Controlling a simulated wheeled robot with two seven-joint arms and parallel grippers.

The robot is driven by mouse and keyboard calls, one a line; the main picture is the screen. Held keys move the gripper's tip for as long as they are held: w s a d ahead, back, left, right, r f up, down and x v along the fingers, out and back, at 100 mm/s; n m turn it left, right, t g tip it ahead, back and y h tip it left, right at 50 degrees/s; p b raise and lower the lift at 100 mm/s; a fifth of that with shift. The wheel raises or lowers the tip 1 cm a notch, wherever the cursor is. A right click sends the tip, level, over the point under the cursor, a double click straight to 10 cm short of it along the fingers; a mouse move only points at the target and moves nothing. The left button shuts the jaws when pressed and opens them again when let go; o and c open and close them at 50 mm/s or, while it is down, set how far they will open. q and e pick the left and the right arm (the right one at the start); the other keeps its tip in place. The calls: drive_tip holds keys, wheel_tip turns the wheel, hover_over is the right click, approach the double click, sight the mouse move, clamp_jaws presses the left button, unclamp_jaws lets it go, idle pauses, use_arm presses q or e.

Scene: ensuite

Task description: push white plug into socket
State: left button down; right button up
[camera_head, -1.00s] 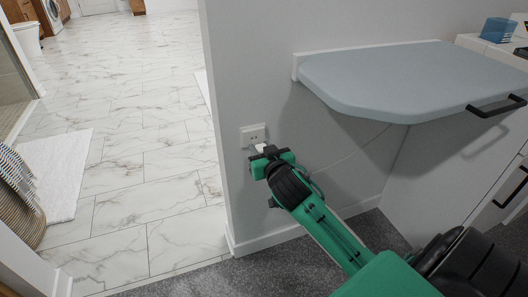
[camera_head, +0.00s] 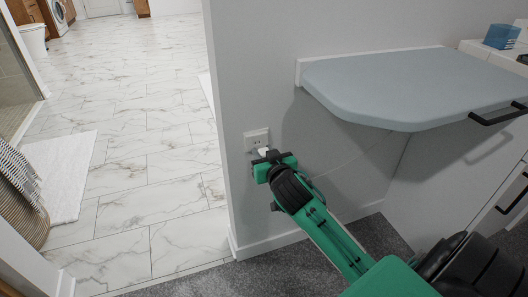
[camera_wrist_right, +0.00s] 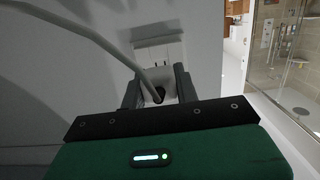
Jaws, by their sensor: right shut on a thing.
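The white socket (camera_head: 257,138) is a plate on the grey wall, near the wall's left corner. In the right wrist view the socket (camera_wrist_right: 160,50) shows dark slots just beyond the fingers. The white plug (camera_head: 264,151) is between the fingers of my right gripper (camera_head: 267,158), at the lower edge of the socket in the head view. In the right wrist view the right gripper (camera_wrist_right: 158,92) is shut on the plug (camera_wrist_right: 159,80), whose cord runs up to the left. I cannot tell whether the plug touches the socket. My left gripper is not in view.
A blue-grey countertop (camera_head: 415,85) juts from the wall to the right of the socket, with a drawer handle (camera_head: 498,114) at its right. Left of the wall corner is open marble floor (camera_head: 150,165) with a white mat (camera_head: 62,170).

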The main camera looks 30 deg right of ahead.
drive_tip(key=shift+p, duration=0.5)
idle(0.9)
drive_tip(key=shift+p, duration=0.3)
drive_tip(key=shift+p+x, duration=0.35)
drive_tip(key=shift+x, duration=0.9)
idle(0.3)
drive_tip(key=shift+s+r, duration=0.1)
drive_tip(key=shift+r, duration=0.05)
drive_tip(key=shift+f+p+v, duration=0.2)
drive_tip(key=shift+p+v, duration=0.45)
drive_tip(key=shift+v, duration=0.8)
drive_tip(key=shift+f+p+v, duration=0.2)
drive_tip(key=shift+p+v, duration=0.4)
drive_tip(key=shift+v, duration=0.85)
drive_tip(key=shift+w+d+r+p, duration=0.1)
drive_tip(key=shift+w+p, duration=0.1)
drive_tip(key=shift+w, duration=0.15)
drive_tip(key=shift+w+d+r+p, duration=0.1)
drive_tip(key=shift+w+p, duration=0.1)
drive_tip(key=shift+w, duration=0.15)
drive_tip(key=shift+p+x, duration=0.3)
drive_tip(key=shift+x, duration=0.7)
drive_tip(key=shift+f, duration=0.1)
